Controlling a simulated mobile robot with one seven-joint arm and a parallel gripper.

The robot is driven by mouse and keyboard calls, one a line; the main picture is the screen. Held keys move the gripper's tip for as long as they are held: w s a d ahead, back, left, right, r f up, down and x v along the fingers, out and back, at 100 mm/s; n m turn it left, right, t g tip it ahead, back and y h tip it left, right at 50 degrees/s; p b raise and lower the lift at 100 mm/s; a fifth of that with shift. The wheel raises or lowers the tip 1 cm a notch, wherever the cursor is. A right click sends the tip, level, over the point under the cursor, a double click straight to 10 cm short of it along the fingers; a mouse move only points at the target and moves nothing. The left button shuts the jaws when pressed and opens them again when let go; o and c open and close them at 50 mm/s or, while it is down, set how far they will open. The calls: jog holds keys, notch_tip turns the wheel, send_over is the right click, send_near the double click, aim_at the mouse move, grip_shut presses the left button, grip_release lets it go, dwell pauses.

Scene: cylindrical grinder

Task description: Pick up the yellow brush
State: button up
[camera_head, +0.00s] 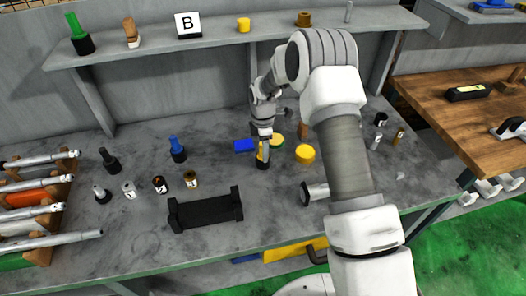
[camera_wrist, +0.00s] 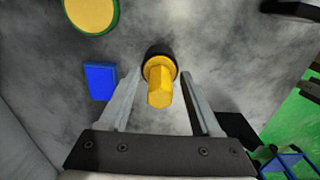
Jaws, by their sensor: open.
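The yellow brush (camera_head: 262,152) stands upright on the grey workbench, with a black base and a yellow upper part. My gripper (camera_head: 264,140) is directly above it and hides part of it in the head view. In the wrist view the yellow brush (camera_wrist: 160,82) is seen from above, its yellow handle pointing toward the camera. My gripper (camera_wrist: 158,98) is open, with one finger on each side of the brush. Clear gaps show between the fingers and the handle. I cannot tell exactly how far down the fingers reach.
A blue block (camera_head: 244,145) lies just left of the brush. A black holder (camera_head: 206,211) stands front left. A shelf (camera_head: 215,46) runs behind the bench.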

jog(key=shift+f, duration=0.1)
grip_shut()
dwell(0.3)
